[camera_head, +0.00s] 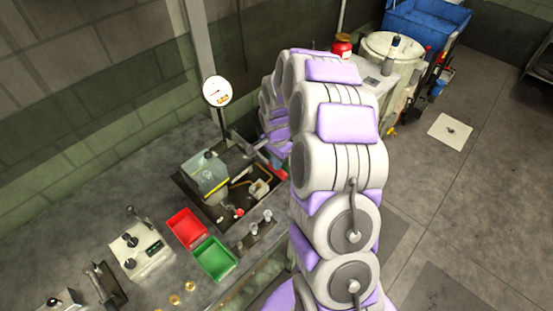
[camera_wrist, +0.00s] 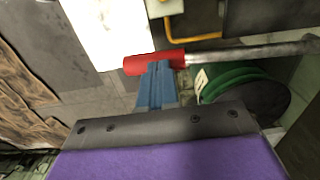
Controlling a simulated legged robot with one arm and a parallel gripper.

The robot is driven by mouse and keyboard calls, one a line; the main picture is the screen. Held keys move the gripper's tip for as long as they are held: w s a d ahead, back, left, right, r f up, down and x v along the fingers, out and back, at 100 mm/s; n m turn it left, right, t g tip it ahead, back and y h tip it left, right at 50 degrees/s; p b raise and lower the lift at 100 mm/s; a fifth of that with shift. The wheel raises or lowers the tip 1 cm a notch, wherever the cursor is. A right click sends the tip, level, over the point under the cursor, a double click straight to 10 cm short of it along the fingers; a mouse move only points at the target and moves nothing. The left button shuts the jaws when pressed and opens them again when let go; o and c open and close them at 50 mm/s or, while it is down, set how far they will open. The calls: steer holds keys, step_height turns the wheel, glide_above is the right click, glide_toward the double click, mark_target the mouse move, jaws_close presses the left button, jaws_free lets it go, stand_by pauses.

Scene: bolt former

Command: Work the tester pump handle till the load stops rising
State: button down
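The tester pump handle is a grey metal lever ending in a red grip (camera_wrist: 138,66) in the wrist view. My gripper (camera_wrist: 162,68) has its blue fingers close together at the red grip, with the tips over it; it looks shut on the grip. In the head view a bit of the red grip (camera_head: 278,174) shows beside my arm, which hides my fingers. The round white load gauge (camera_head: 217,91) stands on a post behind the tester (camera_head: 213,180); its reading is too small to tell.
A green cylinder (camera_wrist: 232,82) lies close to my fingers. On the bench stand a red tray (camera_head: 187,228), a green tray (camera_head: 214,259) and a control box (camera_head: 142,250). A pale drum (camera_head: 392,47) and blue bin (camera_head: 425,20) stand at the back. The floor at right is mostly clear.

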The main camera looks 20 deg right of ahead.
steer(key=shift+f, duration=0.15)
step_height(320, 180, up, 11)
steer(key=p, duration=0.3)
steer(key=shift+f, duration=0.2)
stand_by(0.5)
stand_by(1.2)
